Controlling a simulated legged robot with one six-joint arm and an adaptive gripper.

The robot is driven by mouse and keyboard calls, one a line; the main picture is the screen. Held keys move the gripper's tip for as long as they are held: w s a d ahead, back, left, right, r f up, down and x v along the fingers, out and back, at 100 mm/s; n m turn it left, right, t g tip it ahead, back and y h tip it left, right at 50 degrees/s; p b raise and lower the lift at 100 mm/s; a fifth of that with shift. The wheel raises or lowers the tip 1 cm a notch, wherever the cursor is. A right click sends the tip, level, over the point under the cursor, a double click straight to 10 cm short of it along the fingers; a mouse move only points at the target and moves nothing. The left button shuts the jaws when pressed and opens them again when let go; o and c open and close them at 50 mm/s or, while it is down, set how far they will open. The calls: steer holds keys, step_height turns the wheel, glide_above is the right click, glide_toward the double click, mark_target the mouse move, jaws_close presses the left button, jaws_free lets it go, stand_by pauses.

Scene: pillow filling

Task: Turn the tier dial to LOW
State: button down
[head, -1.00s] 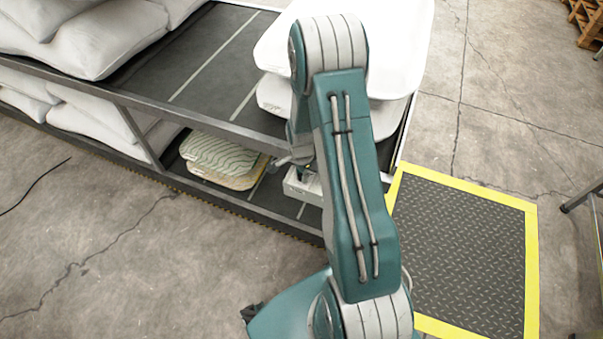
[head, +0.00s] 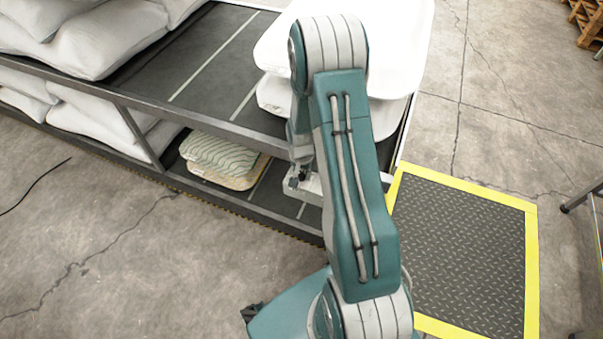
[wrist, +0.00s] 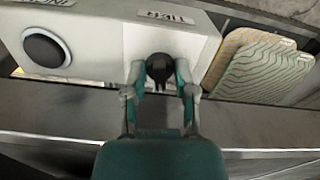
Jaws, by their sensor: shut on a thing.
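The tier dial (wrist: 159,66) is a small black knob on the face of a light grey control box (wrist: 105,45), below an upside-down label (wrist: 166,17) that seems to read TIER. My gripper (wrist: 160,75) is shut on the dial, one finger on each side of it. The dial's pointer and any LOW mark cannot be made out. In the head view, the box (head: 316,189) shows partly behind my arm on the lower shelf, with my gripper (head: 297,180) at its left end; the dial is hidden there.
A round black button (wrist: 45,47) sits on the same box. Patterned pillows (head: 220,160) lie close beside the box on the lower shelf. White pillows (head: 275,50) are stacked on the rack above. A yellow-edged mat (head: 465,250) lies on the floor at right.

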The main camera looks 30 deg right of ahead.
mark_target(301, 173)
steer(key=n, duration=0.5)
steer(key=shift+w, duration=0.1)
steer(key=shift+n, duration=0.4)
steer(key=shift+c, duration=2.1)
jaws_free()
step_height(301, 173, up, 12)
steer(key=shift+f, duration=0.1)
